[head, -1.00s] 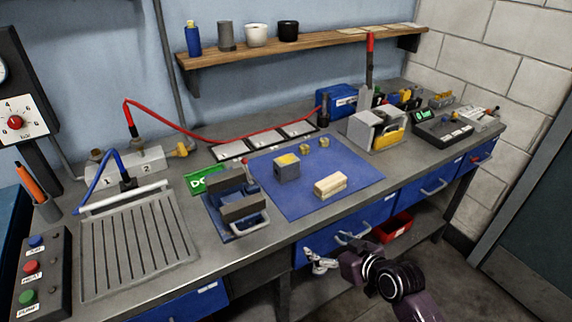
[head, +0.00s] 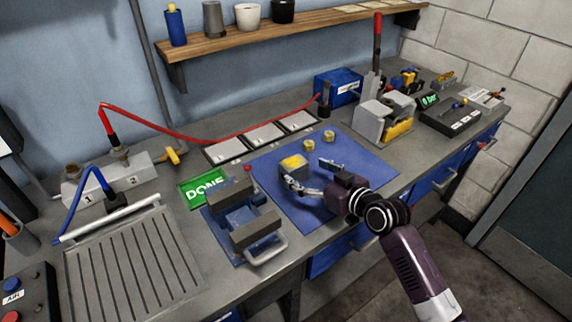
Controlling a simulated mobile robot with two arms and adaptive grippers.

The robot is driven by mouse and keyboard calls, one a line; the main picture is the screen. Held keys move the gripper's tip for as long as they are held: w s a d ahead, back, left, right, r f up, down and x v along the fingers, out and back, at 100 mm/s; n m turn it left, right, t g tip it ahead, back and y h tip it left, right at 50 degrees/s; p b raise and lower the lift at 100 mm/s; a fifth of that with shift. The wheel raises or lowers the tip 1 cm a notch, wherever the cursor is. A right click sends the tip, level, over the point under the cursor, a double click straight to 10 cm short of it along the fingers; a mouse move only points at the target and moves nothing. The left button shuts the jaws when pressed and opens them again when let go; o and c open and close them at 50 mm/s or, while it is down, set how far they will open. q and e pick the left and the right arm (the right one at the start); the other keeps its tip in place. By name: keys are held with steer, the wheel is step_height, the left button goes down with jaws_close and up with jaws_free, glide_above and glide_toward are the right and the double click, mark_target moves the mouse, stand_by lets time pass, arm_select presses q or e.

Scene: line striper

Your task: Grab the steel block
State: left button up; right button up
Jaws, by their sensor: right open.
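The steel block (head: 293,171), a small grey cube with a yellow patch on top, sits on the blue mat (head: 375,174). My right gripper (head: 304,173) reaches over the mat from the right, its fingers spread apart. One finger is at the near side of the block and partly covers it; the other is just to its right. I cannot tell whether either finger touches it. The pale wooden block is hidden behind my right gripper. My left gripper is not in view.
A blue vise (head: 243,218) stands left of the mat, beside a green DONE sign (head: 204,189). A grey lever press (head: 383,122) stands at the back right. Three light plates (head: 263,138) lie behind the mat.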

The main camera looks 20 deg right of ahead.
mark_target(297, 164)
steer(key=shift+w+a, duration=0.15)
steer(key=shift+w, duration=0.25)
steer(key=shift+w+a+p, duration=0.3)
steer(key=shift+w+p, duration=0.25)
steer(key=shift+w, duration=0.1)
steer(key=x, duration=0.3)
steer(key=shift+w+a+f+p, duration=0.15)
steer(key=shift+w+f+p, duration=0.1)
steer(key=shift+p, duration=0.15)
steer(key=shift+w+f, duration=0.1)
steer(key=shift+w, duration=0.1)
steer(key=c, duration=1.7)
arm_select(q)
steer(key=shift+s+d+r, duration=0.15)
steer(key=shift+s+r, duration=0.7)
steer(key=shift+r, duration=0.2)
arm_select(e)
steer(key=shift+w, duration=0.1)
steer(key=shift+c, duration=0.5)
steer(key=shift+r, duration=0.25)
